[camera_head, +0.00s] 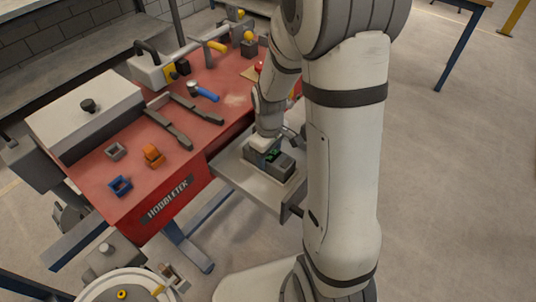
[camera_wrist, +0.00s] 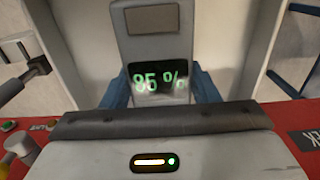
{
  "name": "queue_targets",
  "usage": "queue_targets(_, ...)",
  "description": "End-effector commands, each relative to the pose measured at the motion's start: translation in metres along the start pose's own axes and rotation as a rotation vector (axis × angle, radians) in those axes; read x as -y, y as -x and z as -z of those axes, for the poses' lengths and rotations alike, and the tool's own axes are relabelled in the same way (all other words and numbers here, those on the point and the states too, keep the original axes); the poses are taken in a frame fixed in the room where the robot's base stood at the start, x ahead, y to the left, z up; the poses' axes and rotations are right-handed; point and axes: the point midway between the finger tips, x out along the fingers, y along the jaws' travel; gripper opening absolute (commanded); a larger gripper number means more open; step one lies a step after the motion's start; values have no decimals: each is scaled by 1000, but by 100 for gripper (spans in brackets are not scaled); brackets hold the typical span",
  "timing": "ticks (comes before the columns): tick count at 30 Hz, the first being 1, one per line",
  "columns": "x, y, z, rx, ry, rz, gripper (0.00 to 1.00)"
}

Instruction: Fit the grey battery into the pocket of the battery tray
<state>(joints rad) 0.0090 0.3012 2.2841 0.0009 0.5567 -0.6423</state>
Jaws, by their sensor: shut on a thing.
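The grey battery (camera_wrist: 160,50) shows in the wrist view, with a lit green "85 %" display on its face. Its green display also shows in the head view, on the battery (camera_head: 271,155) below my wrist. My gripper (camera_wrist: 160,92) is shut on the battery; blue pieces that look like its fingers flank the display. In the head view my wrist hides much of this grip. A light grey tray (camera_head: 239,173) projects from the bench front, with a dark grey block (camera_head: 284,166) at the battery. I cannot tell how the battery sits relative to the pocket.
The red bench (camera_head: 185,175) stands behind and left of the tray. It carries a blue ring-like block (camera_head: 119,187), an orange block (camera_head: 153,155), a grey block (camera_head: 115,151) and several tools. My arm covers the tray's right side. Open floor lies to the right.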

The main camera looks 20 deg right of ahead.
Motion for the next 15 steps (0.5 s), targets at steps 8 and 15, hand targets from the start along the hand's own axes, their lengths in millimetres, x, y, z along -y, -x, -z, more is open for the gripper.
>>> queue_targets(8, 0, -3, 0, 0, -1, 0, 67)
queue_targets(15, 0, -2, 0, 0, -1, 0, 76)
